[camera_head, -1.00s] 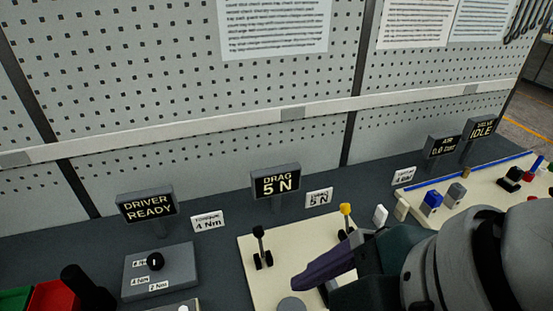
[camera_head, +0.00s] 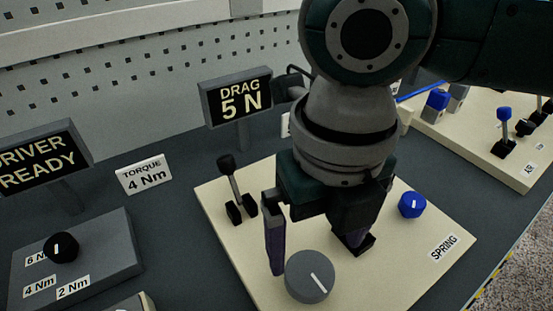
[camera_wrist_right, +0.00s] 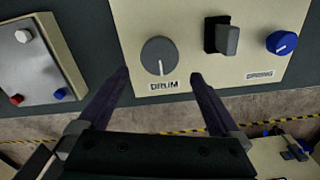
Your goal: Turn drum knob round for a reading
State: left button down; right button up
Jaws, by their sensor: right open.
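The drum knob (camera_head: 310,276) is a round grey dial with a white pointer line on the cream panel (camera_head: 245,265). In the right wrist view the drum knob (camera_wrist_right: 160,56) sits above the DRUM label, its line pointing down at it. My right gripper (camera_head: 315,256) is open and empty, pointing down over the panel. In the wrist view its purple fingertips (camera_wrist_right: 160,76) lie to either side of the knob, slightly below it, apart from it. The drag display (camera_head: 240,97) reads 5 N. My left gripper is not in view.
On the same panel stand a black lever (camera_head: 232,185), a blue knob (camera_head: 411,205) marked SPRING, and a black block (camera_wrist_right: 220,38) close to my right finger. The driver panel (camera_head: 85,255) is at left. Another panel (camera_head: 475,140) with switches is at right.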

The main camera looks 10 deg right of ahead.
aim_at(311, 274)
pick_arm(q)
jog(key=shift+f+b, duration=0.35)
pick_arm(e)
notch_tip(311, 274, down, 6)
jog(key=shift+f, duration=0.2)
jog(key=c, duration=1.2)
jog(key=shift+c, duration=0.2)
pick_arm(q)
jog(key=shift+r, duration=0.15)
pick_arm(e)
jog(key=shift+r, duration=0.1)
